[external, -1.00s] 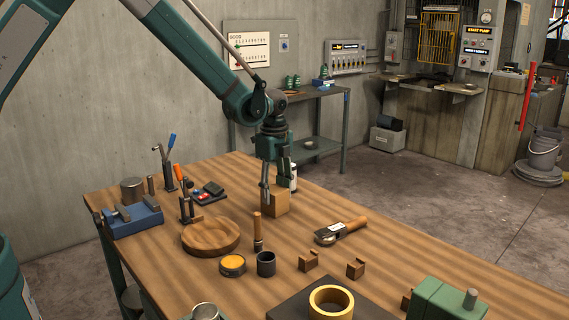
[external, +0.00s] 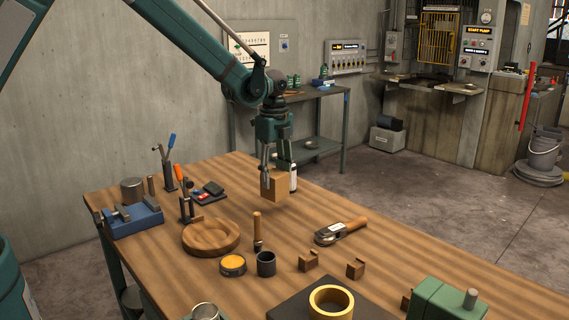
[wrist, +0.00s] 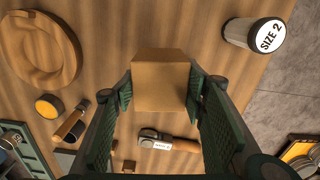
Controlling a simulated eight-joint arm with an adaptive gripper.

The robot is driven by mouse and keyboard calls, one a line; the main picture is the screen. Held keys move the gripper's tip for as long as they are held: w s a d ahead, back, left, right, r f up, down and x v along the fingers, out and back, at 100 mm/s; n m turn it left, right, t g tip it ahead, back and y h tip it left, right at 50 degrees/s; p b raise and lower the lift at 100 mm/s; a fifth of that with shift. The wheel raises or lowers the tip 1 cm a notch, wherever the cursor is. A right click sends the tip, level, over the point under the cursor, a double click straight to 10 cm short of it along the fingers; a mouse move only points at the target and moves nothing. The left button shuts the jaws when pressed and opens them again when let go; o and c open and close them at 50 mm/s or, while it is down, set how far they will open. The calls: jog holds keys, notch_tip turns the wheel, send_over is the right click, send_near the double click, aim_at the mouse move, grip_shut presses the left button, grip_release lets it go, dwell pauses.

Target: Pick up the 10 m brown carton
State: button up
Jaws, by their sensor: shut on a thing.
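The brown carton (external: 275,187) is a small plain box held above the far part of the wooden table. My gripper (external: 272,172) is shut on it, with one finger on each side. In the wrist view the carton (wrist: 160,80) sits between the two green-padded fingers of my gripper (wrist: 160,95), and the table shows below it. The carton looks nearly level. Its underside and the faces against the pads are hidden.
A round wooden dish (external: 211,238), a wooden-handled tool (external: 341,231) and a dark cup (external: 266,263) stand nearer. The table's far edge is close.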

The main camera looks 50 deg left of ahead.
jog(key=shift+r, duration=2.15)
